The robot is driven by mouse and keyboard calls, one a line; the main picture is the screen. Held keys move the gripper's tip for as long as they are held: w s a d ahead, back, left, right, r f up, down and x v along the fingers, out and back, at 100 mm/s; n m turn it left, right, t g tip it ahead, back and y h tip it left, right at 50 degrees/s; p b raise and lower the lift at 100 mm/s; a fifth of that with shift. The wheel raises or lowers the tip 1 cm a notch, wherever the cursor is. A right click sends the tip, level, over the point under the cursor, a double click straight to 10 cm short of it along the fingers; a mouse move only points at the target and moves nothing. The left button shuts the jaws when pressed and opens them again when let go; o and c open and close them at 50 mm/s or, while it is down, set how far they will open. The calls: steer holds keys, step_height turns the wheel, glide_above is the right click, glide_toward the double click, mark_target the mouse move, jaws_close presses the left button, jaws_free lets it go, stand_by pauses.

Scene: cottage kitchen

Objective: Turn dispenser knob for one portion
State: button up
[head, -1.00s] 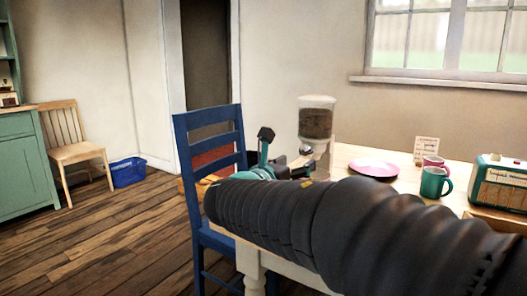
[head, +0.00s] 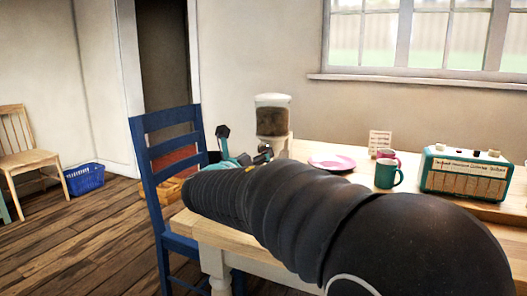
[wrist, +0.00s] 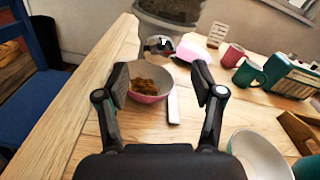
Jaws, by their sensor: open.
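The dispenser (head: 272,116) stands on the table with a clear container of brown contents and a pale lid; its lower container also shows at the top of the wrist view (wrist: 172,10). A dark, shiny knob (wrist: 158,45) sits below the container. A pink bowl (wrist: 148,98) holding brown food stands on the table below and in front of the knob. My gripper (wrist: 161,82) is open and empty, its fingers framing the bowl in the wrist view, with the knob beyond the fingertips. In the head view my arm hides most of the gripper.
A white-lined bowl (wrist: 258,156) is near at lower right in the wrist view. A blue chair (head: 172,118) stands at the table's left.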

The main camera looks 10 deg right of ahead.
steer(key=shift+x, duration=2.8)
steer(key=c, duration=1.2)
